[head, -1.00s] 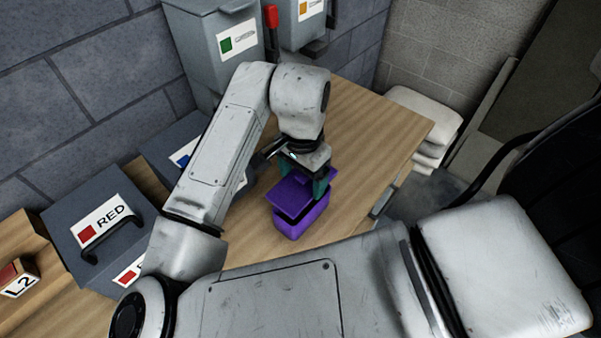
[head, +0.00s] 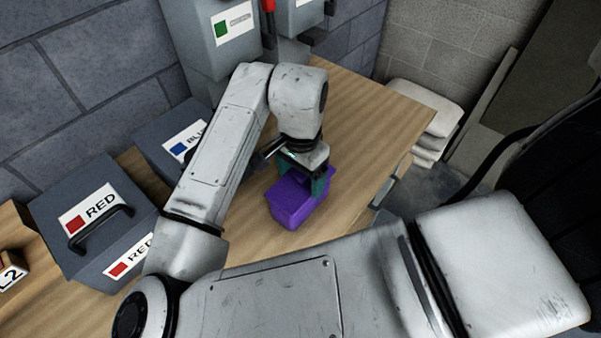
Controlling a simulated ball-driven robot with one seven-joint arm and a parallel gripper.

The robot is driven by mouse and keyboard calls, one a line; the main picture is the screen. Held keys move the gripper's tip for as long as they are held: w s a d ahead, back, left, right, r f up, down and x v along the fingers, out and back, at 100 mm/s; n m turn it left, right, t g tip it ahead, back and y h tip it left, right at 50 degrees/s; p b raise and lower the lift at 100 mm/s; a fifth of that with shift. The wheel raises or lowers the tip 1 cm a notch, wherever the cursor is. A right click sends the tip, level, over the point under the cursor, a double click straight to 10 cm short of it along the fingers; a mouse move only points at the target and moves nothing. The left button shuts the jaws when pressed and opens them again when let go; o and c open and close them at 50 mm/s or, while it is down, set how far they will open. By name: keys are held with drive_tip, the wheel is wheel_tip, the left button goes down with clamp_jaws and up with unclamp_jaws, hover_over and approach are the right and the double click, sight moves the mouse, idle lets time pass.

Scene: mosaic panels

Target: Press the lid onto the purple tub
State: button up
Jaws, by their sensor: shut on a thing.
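The purple tub (head: 292,216) stands upright on the wooden table, below my gripper. The purple lid (head: 287,192) lies over the tub's top, and no dark gap shows between them on the visible sides. My gripper (head: 308,188) points down with its teal fingers at the lid's back right part and is shut on the lid. The fingers hide part of the lid, and the tub's far side is hidden.
Grey boxes labelled RED (head: 95,225) and BLUE (head: 172,145) stand left of my arm. Grey dispensers (head: 222,40) hang on the wall behind. Bare table (head: 365,125) lies right of the tub, ending at its right edge. White sacks (head: 428,115) are stacked beyond.

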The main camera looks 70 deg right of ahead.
drive_tip(key=shift+f+b, duration=0.4)
drive_tip(key=shift+f, duration=0.25)
idle(1.4)
idle(0.4)
drive_tip(key=o, duration=0.9)
drive_tip(key=shift+r, duration=0.15)
drive_tip(key=shift+r+p, duration=3)
drive_tip(key=shift+r, duration=0.4)
drive_tip(key=shift+c, duration=0.3)
clamp_jaws()
